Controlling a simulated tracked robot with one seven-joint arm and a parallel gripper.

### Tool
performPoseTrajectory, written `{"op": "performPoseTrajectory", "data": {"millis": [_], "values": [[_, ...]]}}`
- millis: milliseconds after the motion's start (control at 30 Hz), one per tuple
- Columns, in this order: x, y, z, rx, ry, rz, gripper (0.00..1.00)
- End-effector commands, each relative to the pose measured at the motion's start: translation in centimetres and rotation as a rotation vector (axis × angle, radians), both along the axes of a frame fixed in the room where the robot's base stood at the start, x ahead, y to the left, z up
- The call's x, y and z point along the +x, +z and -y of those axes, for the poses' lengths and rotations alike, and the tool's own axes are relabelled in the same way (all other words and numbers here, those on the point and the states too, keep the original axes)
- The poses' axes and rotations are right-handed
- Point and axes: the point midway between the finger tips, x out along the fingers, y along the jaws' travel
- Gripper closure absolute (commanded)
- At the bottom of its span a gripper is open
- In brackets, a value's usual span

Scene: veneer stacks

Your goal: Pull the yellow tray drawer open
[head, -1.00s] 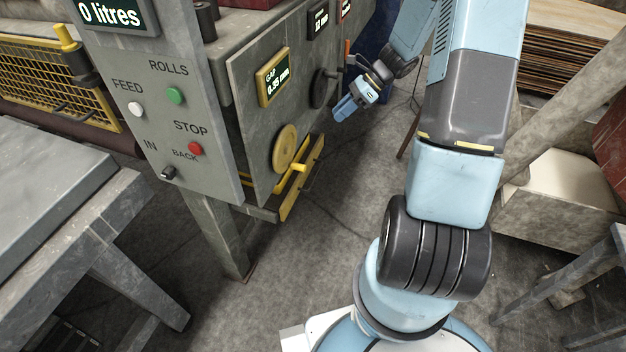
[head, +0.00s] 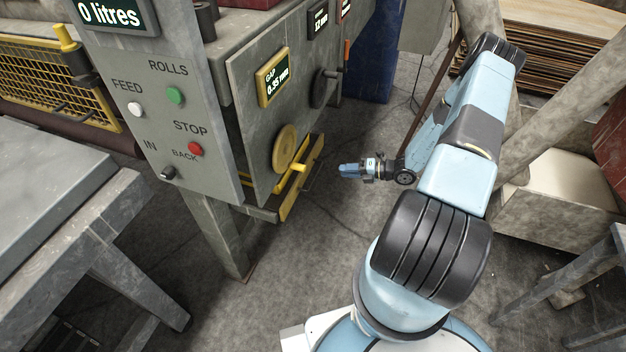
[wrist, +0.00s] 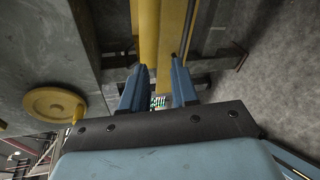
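The yellow tray drawer (head: 309,172) sits low on the grey machine, under the yellow handwheel, with a yellow bar handle (head: 291,181) at its front. In the wrist view the yellow drawer front (wrist: 149,30) runs up from between my fingertips, and a thinner yellow bar (wrist: 188,22) lies to its right. My gripper (head: 343,171) points left at the drawer and stands apart from it in the head view. In the wrist view my gripper (wrist: 157,72) has its two blue fingers spread, with nothing held between them.
The yellow handwheel (head: 285,148) is just above the drawer and also shows in the wrist view (wrist: 55,104). The button panel (head: 180,110) is to the left. A grey machine leg (head: 218,235) stands below. The floor right of the drawer is clear.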

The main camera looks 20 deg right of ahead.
Motion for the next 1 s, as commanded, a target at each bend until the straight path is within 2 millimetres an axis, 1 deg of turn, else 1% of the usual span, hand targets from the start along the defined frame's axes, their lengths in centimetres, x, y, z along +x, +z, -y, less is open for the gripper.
{"op": "performPoseTrajectory", "data": {"millis": [33, 100, 200, 300, 467, 567, 1000], "values": [[-0.3, -1.5, 0.0, 0.038, -0.041, -0.034, 0.71], [-0.6, -2.9, 0.0, 0.079, -0.087, -0.074, 0.71], [-0.8, -4.4, -0.1, 0.122, -0.136, -0.116, 0.71], [-1.0, -5.3, -0.1, 0.148, -0.164, -0.141, 0.71], [-0.7, -5.8, -0.6, 0.160, -0.177, -0.152, 0.71], [0.0, -6.0, -1.6, 0.160, -0.175, -0.152, 0.71], [4.4, -7.5, -7.6, 0.158, -0.173, -0.150, 0.71]]}}
